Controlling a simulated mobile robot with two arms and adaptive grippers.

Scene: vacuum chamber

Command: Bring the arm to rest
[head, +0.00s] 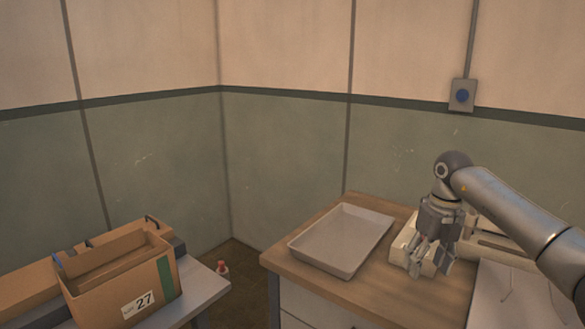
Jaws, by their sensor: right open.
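My right arm (515,222) comes in from the right edge, and its wrist bends down over the wooden bench. My right gripper (428,266) points downward, with its fingers apart, over a pale, low device (402,247) on the bench. I cannot tell whether the fingertips touch that device. Nothing clear shows between the fingers. My left gripper is outside the view.
A shallow grey tray (342,238) lies on the wooden bench (392,294), left of the gripper. A cardboard box (118,278) labelled 27 stands on a table at the left. A wall switch box (462,95) hangs above.

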